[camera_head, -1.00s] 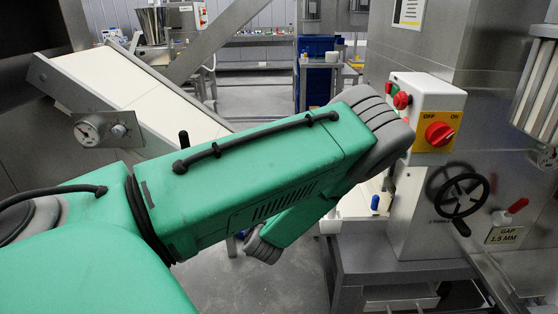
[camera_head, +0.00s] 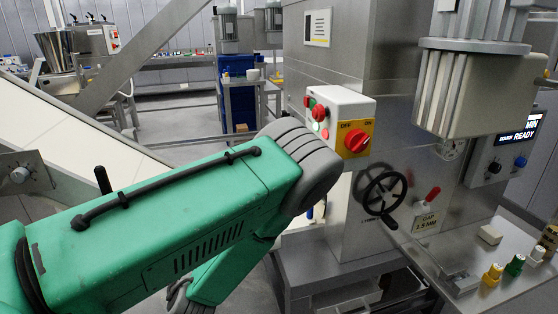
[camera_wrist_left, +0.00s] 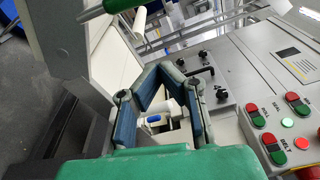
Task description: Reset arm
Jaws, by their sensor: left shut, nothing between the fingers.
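My left arm, green with grey joints, reaches across the lower left of the head view toward the machine. Its fingers cannot be made out there. In the left wrist view my left gripper (camera_wrist_left: 162,76) is shut, its blue-padded fingers meeting at the tips, with nothing held between them. Behind the fingers is a small white thing with a blue part (camera_wrist_left: 153,119), too small to name surely. My right gripper is not in view.
A steel machine with a red-knobbed switch box (camera_head: 338,120) and a black handwheel (camera_head: 385,194) stands close beyond my arm. A pale conveyor belt (camera_head: 55,125) slopes at the left. Yellow, green and white knobs (camera_head: 515,264) sit on the right ledge. Floor shows between conveyor and machine.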

